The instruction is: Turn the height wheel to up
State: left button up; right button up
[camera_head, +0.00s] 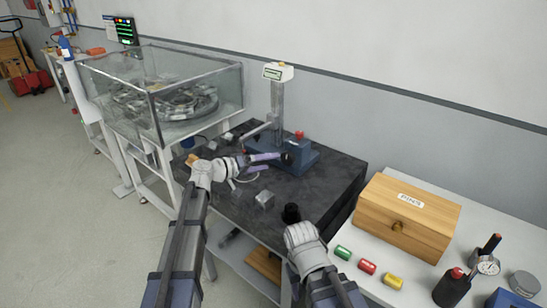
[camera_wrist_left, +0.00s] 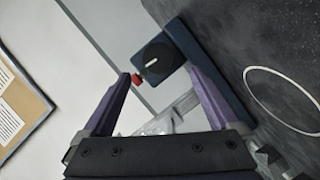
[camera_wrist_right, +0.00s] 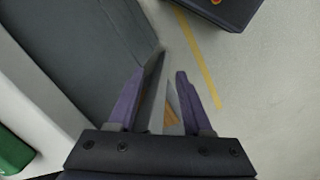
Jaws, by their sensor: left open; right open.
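The height wheel, a black round knob with a white mark, sits on the face of the blue base (camera_head: 300,157) of a column stand. It shows in the left wrist view (camera_wrist_left: 158,58), ahead of the open fingers, with its white mark slanted. My left gripper (camera_head: 268,159) is open, in front of the base with its fingers towards the knob. In the left wrist view the knob lies between and beyond the fingertips; contact cannot be told. My right gripper (camera_wrist_right: 161,75) is open and empty, pointing down past a dark edge towards the floor.
A red button (camera_head: 299,134) tops the blue base, and a display head (camera_head: 278,71) tops the column. A glass case (camera_head: 165,95) stands left. A wooden box (camera_head: 407,215) and several coloured cylinders sit on the white table at right. A white ring (camera_wrist_left: 283,100) lies on the dark bench.

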aim_at(285, 158)
pick_arm(q)
jog(key=w+d+m, duration=0.1)
jog(key=d, duration=0.1)
jog(key=w+d+m+y, duration=0.1)
jog(key=w+d, duration=0.1)
jog(key=w+d+f+b, duration=0.1)
jog(key=d, duration=0.1)
jog(key=shift+w+d+f+m, duration=0.1)
jog(key=shift+w+d+m, duration=0.1)
jog(key=shift+m, duration=0.2)
jog(key=shift+a, duration=0.1)
pick_arm(e)
jog(key=shift+r, duration=0.35)
